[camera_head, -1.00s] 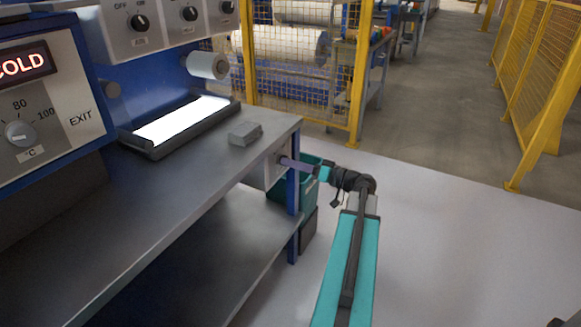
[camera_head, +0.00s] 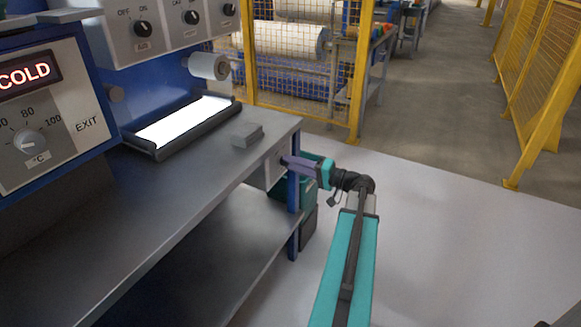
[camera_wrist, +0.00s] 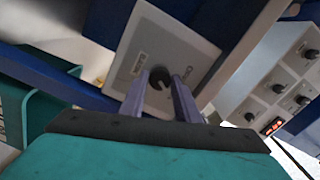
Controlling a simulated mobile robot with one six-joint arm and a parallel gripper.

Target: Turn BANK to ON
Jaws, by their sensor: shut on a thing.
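A grey switch plate (camera_wrist: 185,42) with one black rotary knob (camera_wrist: 158,74) fills the middle of the wrist view, tilted in the picture. Its small lettering is too blurred to read, so I cannot confirm BANK or ON. My gripper (camera_wrist: 160,84) has its two purple fingers on either side of the knob, shut on it. In the head view the plate (camera_head: 273,171) sits under the bench's right end. My gripper (camera_head: 286,160) reaches it from the right, and the knob is hidden there.
The steel bench top (camera_head: 190,190) is just above the plate, with a small grey block (camera_head: 247,134) near its edge. A blue leg (camera_head: 293,210) and a teal bin (camera_head: 313,160) are close to my gripper. The floor to the right is clear.

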